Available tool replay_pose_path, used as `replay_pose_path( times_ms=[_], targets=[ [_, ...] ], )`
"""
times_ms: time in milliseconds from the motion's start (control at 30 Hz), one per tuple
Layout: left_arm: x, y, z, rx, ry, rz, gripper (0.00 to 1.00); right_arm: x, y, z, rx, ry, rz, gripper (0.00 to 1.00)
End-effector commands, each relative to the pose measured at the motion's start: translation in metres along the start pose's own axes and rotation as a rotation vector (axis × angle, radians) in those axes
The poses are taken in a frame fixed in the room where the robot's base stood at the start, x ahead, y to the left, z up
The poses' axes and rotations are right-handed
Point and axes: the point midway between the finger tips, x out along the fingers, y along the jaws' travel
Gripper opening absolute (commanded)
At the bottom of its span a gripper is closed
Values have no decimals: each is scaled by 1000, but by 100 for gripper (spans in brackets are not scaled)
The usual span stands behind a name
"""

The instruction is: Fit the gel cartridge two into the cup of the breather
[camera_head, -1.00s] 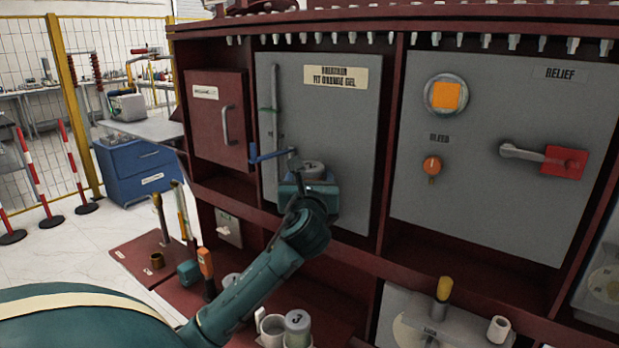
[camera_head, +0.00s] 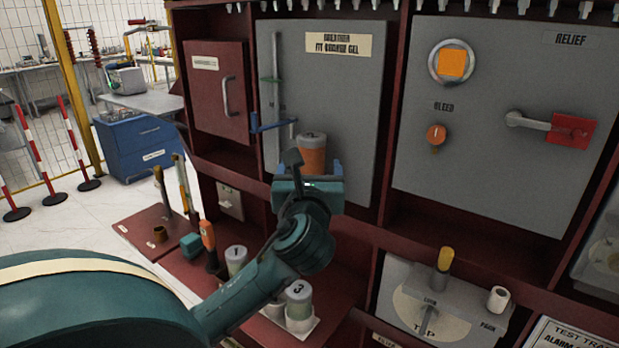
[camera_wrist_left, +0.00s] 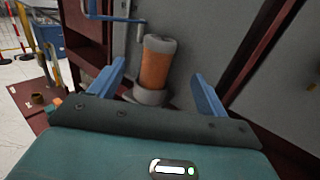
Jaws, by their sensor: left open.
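Gel cartridge two, an orange cylinder with a grey top (camera_head: 312,148), stands upright in front of the grey breather panel (camera_head: 340,90). The mark on its top is too small to read. In the left wrist view the orange cartridge (camera_wrist_left: 158,65) stands with its lower end at a grey cup (camera_wrist_left: 150,96); how deep it sits I cannot tell. My left gripper (camera_head: 308,176) is open, its blue fingers (camera_wrist_left: 158,88) spread on either side of the cartridge and apart from it. In the head view my gripper hides the cup. My right gripper is out of view.
A blue lever arm (camera_head: 272,127) juts out left of the cartridge. Cartridge one (camera_head: 236,258) and cartridge three (camera_head: 298,293) stand below on the lower shelf. Tools stand upright in holders at the left (camera_head: 183,205). A red cabinet frame (camera_head: 398,130) borders the panel on the right.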

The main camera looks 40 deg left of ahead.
Motion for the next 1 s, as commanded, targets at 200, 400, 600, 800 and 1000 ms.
replay_pose_path(
  times_ms=[200,400,600,800,1000],
  targets=[
    [-22,0,0,1,0,0,76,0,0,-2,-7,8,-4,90],
    [-24,-3,-6,-22,14,-12,76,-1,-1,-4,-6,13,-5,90],
    [-35,-36,-82,-322,203,-143,76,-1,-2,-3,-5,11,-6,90],
    [-88,-75,-202,-914,602,-183,76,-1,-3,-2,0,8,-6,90],
    [-172,-90,-299,-1566,1014,68,76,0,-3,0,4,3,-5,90]
  ],
)
